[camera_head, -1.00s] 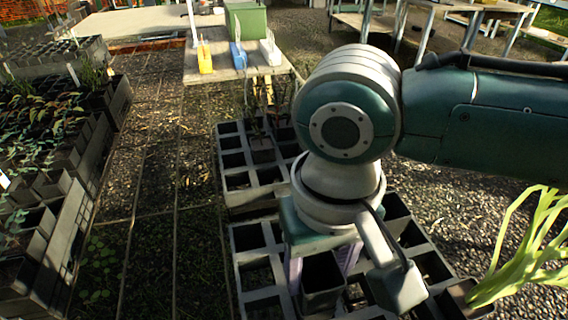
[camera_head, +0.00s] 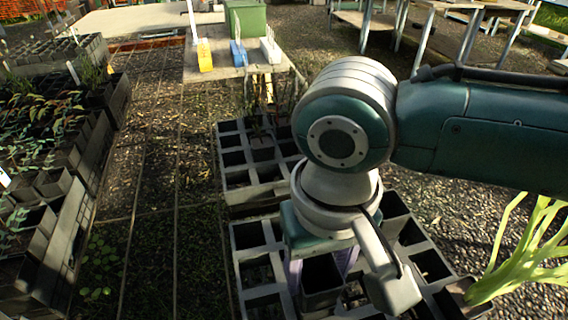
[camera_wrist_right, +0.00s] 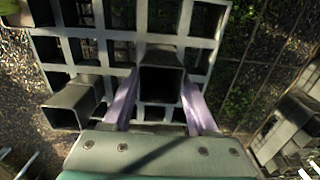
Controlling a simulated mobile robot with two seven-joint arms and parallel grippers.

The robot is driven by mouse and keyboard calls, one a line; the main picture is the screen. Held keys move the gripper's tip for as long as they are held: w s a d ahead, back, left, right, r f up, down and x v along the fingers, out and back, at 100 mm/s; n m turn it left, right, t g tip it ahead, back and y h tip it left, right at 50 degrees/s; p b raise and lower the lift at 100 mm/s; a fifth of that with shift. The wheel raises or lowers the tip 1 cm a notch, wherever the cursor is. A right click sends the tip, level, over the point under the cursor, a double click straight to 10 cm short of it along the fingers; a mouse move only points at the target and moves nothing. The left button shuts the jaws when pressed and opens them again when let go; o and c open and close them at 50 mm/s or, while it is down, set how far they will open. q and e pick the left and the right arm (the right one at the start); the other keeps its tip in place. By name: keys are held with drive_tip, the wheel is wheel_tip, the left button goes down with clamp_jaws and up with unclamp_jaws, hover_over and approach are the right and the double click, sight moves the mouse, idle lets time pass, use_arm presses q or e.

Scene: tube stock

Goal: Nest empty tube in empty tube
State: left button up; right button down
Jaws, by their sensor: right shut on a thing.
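My right gripper (camera_head: 322,268) is shut on a dark, square, empty tube (camera_head: 321,284), with one purple finger on each side of it. In the right wrist view the gripper (camera_wrist_right: 160,100) has the held tube (camera_wrist_right: 162,80) between its fingers, its open mouth facing the camera. The tube is over or in the grey rack (camera_head: 262,305); its lower end is hidden, so I cannot tell how deep it sits. Another dark square tube (camera_wrist_right: 76,104) stands at the left in the right wrist view, apart from the fingers. My left gripper is not in view.
A second grey rack (camera_head: 238,200) with potted plants stands behind. A pale green plant (camera_head: 525,255) rises at the front right. Trays of seedlings (camera_head: 60,165) line the left. A low table (camera_head: 225,72) with coloured items is farther back.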

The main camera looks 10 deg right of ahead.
drive_tip(key=shift+c, duration=0.5)
unclamp_jaws()
wheel_tip(320, 180, up, 10)
drive_tip(key=p, duration=0.2)
